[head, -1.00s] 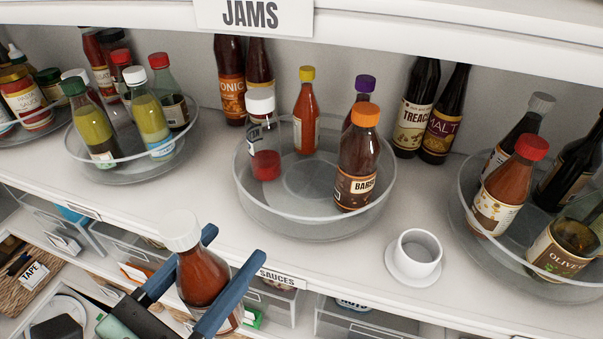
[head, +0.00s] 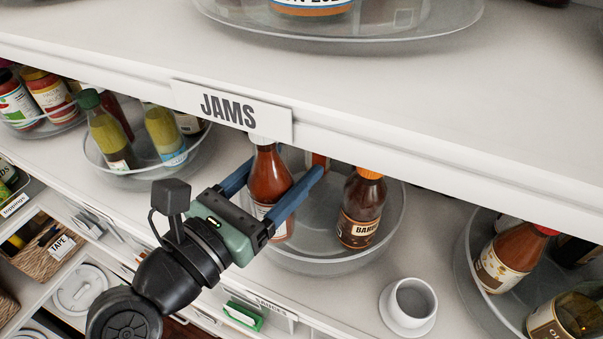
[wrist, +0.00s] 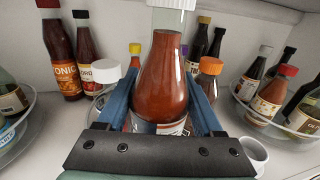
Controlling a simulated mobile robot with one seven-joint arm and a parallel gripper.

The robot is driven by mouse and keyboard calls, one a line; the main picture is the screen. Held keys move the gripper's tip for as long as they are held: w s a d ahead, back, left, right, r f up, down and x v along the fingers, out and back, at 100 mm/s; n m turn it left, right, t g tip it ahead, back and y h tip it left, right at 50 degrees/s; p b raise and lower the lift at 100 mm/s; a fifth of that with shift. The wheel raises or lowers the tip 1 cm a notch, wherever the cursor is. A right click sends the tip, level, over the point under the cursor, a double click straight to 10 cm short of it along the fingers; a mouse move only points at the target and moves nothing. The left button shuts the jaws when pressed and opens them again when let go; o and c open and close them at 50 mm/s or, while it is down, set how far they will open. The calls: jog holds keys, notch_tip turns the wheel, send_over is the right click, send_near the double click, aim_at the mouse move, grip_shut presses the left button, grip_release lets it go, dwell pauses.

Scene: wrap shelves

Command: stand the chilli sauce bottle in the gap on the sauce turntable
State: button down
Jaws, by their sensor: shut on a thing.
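The chilli sauce bottle (head: 269,179), red-brown with a white cap, is upright between the blue fingers of my gripper (head: 297,178), which is shut on it. In the wrist view the bottle (wrist: 161,83) fills the middle between the fingers (wrist: 160,98). In the head view it overlaps the front left of the clear round sauce turntable (head: 330,266); I cannot tell its height above the turntable floor. An orange-capped bottle (head: 361,212) stands on the turntable to the right. The JAMS shelf hides the back of the turntable, and the bottle and gripper cover its left side.
The upper shelf edge with the JAMS label (head: 231,107) hangs close above the bottle cap. A white cup on a saucer (head: 410,303) stands right of the turntable. Other bottle turntables stand left (head: 140,172) and right (head: 478,275).

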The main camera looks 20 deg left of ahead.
jog(key=w+f+p, duration=0.1)
jog(key=w+f, duration=0.2)
jog(key=f, duration=0.4)
jog(key=shift+w+d+p, duration=0.35)
jog(key=shift+d+p, duration=0.05)
jog(key=shift+f, duration=0.1)
jog(key=shift+f, duration=0.15)
jog(key=shift+c, duration=0.2)
grip_release()
